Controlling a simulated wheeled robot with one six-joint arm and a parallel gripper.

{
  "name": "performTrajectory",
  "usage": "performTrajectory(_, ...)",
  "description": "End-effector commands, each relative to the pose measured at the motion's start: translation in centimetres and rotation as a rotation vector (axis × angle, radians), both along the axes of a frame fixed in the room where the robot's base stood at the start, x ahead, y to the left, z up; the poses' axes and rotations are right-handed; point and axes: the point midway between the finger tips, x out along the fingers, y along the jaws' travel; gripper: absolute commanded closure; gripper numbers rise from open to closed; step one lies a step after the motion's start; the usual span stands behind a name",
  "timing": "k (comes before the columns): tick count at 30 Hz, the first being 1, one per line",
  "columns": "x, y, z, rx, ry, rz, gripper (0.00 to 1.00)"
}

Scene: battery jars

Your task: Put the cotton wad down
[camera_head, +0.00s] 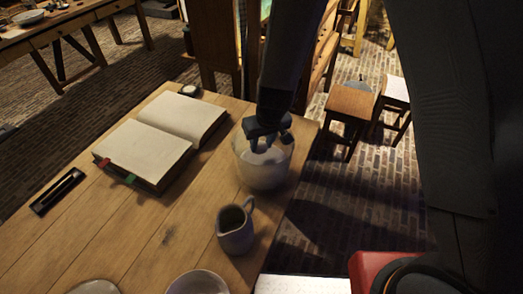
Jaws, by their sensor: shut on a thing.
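My gripper (266,146) points down at the mouth of a pale, see-through jar (263,175) near the right edge of the wooden table. Its fingertips are at or just inside the jar's rim. It is shut on the cotton wad, which shows only as a small pale patch between the fingers, hard to tell from the whitish jar behind it. I cannot tell whether the wad touches the jar's inside.
A grey jug (235,231) stands just in front of the jar. A bowl (198,284) is at the near edge. An open book (145,151) and a dark narrow tray (58,191) lie to the left. Stools (349,103) stand beyond the table. The table's middle is clear.

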Motion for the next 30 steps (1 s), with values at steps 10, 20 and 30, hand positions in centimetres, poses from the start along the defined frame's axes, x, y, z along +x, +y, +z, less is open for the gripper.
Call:
performTrajectory(10,0.1,0.0,-2.5,0.0,0.0,0.0,0.92)
performTrajectory(20,0.1,0.0,-2.7,0.0,0.0,0.0,0.92)
performTrajectory(30,0.0,0.0,-2.7,0.0,0.0,0.0,0.48)
